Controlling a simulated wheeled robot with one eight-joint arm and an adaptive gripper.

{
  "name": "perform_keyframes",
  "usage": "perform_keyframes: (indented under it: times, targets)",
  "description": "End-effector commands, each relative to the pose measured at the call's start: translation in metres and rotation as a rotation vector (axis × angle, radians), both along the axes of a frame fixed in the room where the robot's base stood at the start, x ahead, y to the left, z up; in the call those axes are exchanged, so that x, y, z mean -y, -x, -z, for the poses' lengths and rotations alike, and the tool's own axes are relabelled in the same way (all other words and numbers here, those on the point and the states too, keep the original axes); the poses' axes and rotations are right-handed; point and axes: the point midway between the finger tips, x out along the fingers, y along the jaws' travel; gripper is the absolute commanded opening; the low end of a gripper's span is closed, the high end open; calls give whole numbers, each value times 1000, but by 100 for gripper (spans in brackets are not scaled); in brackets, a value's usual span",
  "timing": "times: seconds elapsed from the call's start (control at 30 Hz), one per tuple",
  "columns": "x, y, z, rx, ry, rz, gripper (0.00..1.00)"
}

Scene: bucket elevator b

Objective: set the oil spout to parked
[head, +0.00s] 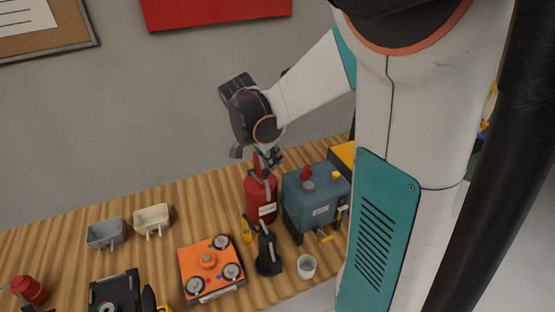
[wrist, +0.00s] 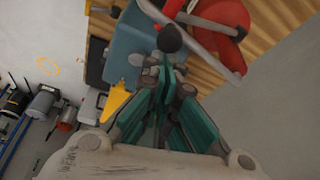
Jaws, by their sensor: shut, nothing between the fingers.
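A red canister (head: 260,197) with a pale label stands upright on the bench, left of a blue box (head: 318,205). In the wrist view the red canister (wrist: 222,12) is at the top, with a grey bent tube (wrist: 208,40) across it, perhaps the oil spout. A dark round knob (wrist: 170,38) shows just beyond my fingertips. My gripper (head: 267,160) is above the canister's top, pointing down, and it also shows in the wrist view (wrist: 167,68). Its fingers are together and empty. Whether they touch the knob or the tube I cannot tell.
The blue box has a red knob (head: 306,173) and a yellow lever (wrist: 118,99). A black pump-like can (head: 268,252), a white cup (head: 307,266) and an orange box (head: 211,268) with dials stand in front. Two small bins (head: 106,234) are at left.

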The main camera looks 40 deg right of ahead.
Motion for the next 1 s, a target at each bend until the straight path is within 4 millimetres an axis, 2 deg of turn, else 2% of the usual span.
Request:
perform_keyframes:
  times: [0.57, 0.73, 0.87, 0.9, 1.0]
  targets:
    - [-2, -1, 0, 1, -2, -1, 0]
    - [8, -2, -2, -1, -1, -2, 0]
    - [26, -4, -6, 0, -1, -3, 0]
    - [32, -5, -7, 0, -1, -4, 0]
    - [19, -5, -33, -1, -1, -11, 0]
